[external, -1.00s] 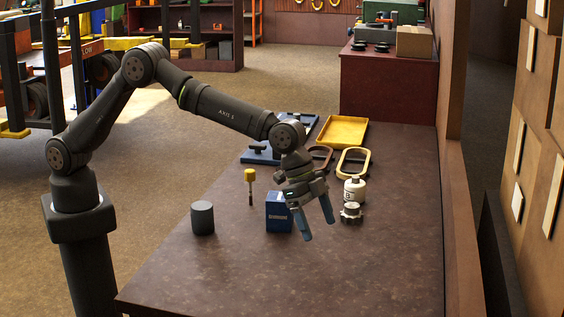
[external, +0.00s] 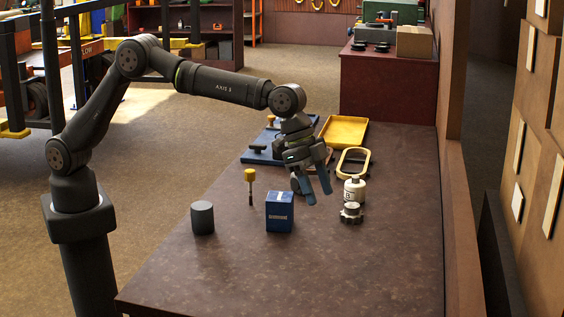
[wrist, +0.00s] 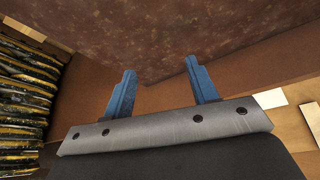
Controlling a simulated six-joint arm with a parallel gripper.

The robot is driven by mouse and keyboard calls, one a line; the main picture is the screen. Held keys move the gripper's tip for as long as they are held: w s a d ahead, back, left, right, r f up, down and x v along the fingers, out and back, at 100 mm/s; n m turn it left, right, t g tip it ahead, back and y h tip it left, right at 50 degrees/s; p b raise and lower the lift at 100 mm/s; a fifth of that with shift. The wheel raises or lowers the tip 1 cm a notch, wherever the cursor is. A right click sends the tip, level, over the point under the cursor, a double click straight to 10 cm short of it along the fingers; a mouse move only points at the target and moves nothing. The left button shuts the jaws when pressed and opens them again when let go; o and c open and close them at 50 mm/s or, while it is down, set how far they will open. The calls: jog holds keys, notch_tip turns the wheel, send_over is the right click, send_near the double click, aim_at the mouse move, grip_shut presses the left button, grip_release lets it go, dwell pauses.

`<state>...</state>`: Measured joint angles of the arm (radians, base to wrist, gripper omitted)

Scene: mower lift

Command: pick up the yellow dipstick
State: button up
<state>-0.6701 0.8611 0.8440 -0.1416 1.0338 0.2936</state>
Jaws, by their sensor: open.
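The yellow dipstick (external: 250,176) stands upright on the table, with a yellow head on a thin stem, left of the blue box in the external view. My gripper (external: 319,197) is open and empty, raised above the table, to the right of the dipstick and behind the blue box, apart from both. In the wrist view my gripper (wrist: 160,85) shows two spread blue fingers with nothing between them. The dipstick is not visible in the wrist view.
A blue box (external: 280,212) and a dark cylinder (external: 203,218) stand near the dipstick. A white bottle (external: 354,191) and a gear-like part (external: 351,213) are to the right. A yellow tray (external: 343,132) lies behind. The table's front (external: 290,280) is clear.

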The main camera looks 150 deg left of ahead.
jog(key=s+a+f+n+t+h, duration=0.1)
jog(key=s+a+f+n+h, duration=0.15)
jog(key=s+n, duration=0.65)
jog(key=s+a+f+n+h, duration=0.1)
jog(key=s+a+f+n, duration=0.15)
jog(key=s, duration=1.25)
jog(key=s+d+r+n+t+y, duration=0.15)
jog(key=s+n+t, duration=0.25)
jog(key=s+n, duration=0.75)
jog(key=s+d+r+n+t+y, duration=0.1)
jog(key=s+d+r+n+t, duration=0.25)
jog(key=s+n, duration=0.85)
jog(key=m, duration=0.2)
send_near(253, 178)
jog(key=shift+m+t+y, duration=0.25)
jog(key=shift+m+y, duration=0.05)
jog(key=shift+f+x, duration=0.15)
jog(key=shift+x, duration=2.4)
jog(key=shift+f+x, duration=0.15)
jog(key=shift+x, duration=2.4)
jog(key=shift+s+d, duration=0.1)
jog(key=shift+d, duration=0.05)
